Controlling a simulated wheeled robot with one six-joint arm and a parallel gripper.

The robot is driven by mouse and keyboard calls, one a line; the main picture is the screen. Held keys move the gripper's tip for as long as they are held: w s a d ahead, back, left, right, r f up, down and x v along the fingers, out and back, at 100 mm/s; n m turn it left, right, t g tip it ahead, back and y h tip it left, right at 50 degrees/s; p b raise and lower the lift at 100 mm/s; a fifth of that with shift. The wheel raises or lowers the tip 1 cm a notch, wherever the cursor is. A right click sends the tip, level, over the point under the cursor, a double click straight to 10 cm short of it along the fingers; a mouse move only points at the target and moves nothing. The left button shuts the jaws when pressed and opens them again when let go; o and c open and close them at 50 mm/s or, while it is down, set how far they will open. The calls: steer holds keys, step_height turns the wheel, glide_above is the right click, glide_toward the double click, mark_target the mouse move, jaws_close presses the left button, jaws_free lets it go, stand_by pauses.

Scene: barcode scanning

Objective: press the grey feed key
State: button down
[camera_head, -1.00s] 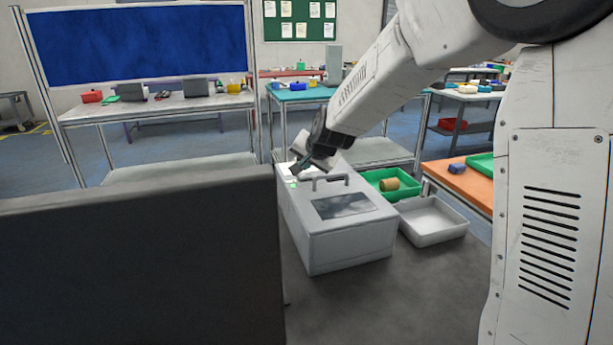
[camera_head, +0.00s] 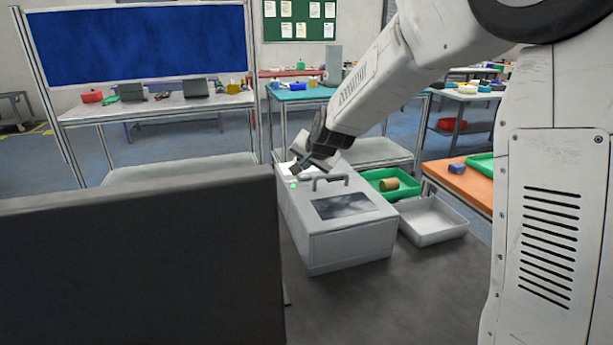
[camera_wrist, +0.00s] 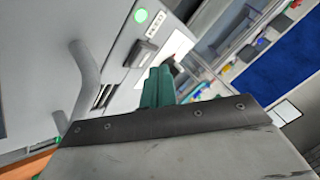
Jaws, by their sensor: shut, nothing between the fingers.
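The light grey printer (camera_head: 350,245) stands on the dark bench, with a handle and a dark window on top. In the wrist view its top panel (camera_wrist: 105,25) carries a round green light (camera_wrist: 141,15) and a small printed label that seems to read FEED. Beside the label is a small grey key (camera_wrist: 133,53) with a dark edge. My gripper (camera_wrist: 158,85) has its green fingers shut and empty. Its tips are close to the key, at the white paper's edge; I cannot tell whether they touch anything. In the head view my gripper (camera_head: 300,168) is over the printer's far left end.
The printer's handle (camera_head: 330,182) rises near my gripper. A green tray (camera_head: 375,178) with a tan roll and an empty white tray (camera_head: 433,222) stand to its right. A large dark panel (camera_head: 140,260) blocks the front left. White paper (camera_wrist: 172,46) lies by the panel.

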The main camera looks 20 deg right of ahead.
mark_target(306, 177)
steer(key=shift+f, duration=0.15)
stand_by(0.3)
steer(key=shift+f, duration=0.3)
steer(key=shift+f, duration=0.35)
stand_by(0.4)
steer(key=shift+s+f, duration=0.25)
steer(key=shift+f, duration=0.3)
stand_by(0.4)
steer(key=shift+w+r, duration=0.25)
steer(key=shift+r, duration=0.75)
steer(key=shift+r, duration=2.65)
